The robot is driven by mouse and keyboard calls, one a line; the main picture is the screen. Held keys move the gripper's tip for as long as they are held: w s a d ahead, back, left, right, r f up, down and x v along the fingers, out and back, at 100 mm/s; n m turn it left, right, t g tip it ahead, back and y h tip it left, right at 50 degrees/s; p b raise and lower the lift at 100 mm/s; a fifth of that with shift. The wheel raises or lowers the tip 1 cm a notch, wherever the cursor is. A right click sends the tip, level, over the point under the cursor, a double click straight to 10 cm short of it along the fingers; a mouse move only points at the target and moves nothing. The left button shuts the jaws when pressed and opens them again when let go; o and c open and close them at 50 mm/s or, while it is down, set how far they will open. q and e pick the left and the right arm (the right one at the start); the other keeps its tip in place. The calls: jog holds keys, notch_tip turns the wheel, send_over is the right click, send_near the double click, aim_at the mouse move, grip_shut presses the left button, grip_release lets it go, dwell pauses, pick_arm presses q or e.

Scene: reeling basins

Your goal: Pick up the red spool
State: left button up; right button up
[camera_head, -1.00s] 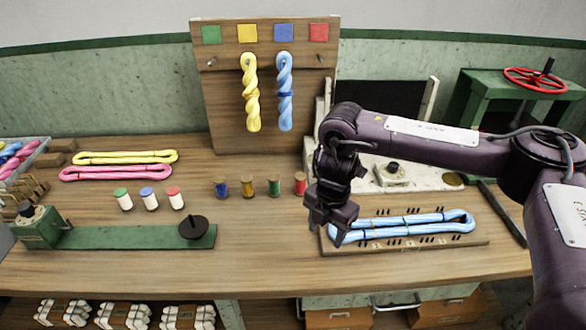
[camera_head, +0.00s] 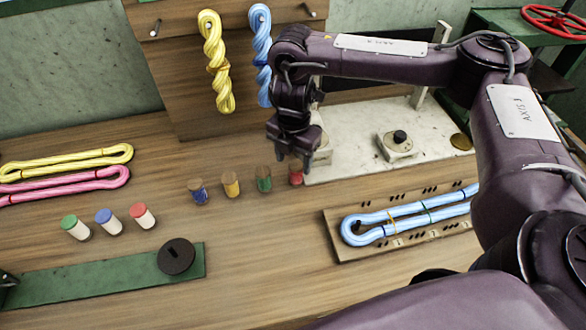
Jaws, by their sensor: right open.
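The red spool (camera_head: 296,175) stands upright on the wooden table, at the right end of a row of spools. My right gripper (camera_head: 294,160) points down over it, with the fingers open and close around or just in front of its top. I cannot tell whether they touch it. The fingers hide part of the spool's upper body. My left gripper is not in view.
Green (camera_head: 264,179), yellow (camera_head: 231,184) and blue (camera_head: 198,191) spools stand close to the left. Several white capped spools (camera_head: 142,216) stand further left. A board with a blue skein (camera_head: 400,222) lies to the right, and a white plate (camera_head: 345,158) behind.

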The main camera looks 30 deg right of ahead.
aim_at(296, 165)
jog(key=f, duration=0.2)
jog(key=f+b, duration=0.1)
jog(key=f, duration=0.1)
jog(key=d+f, duration=0.1)
jog(key=f, duration=0.1)
jog(key=shift+w, duration=0.15)
jog(key=shift+c, duration=0.2)
jog(key=c, duration=1)
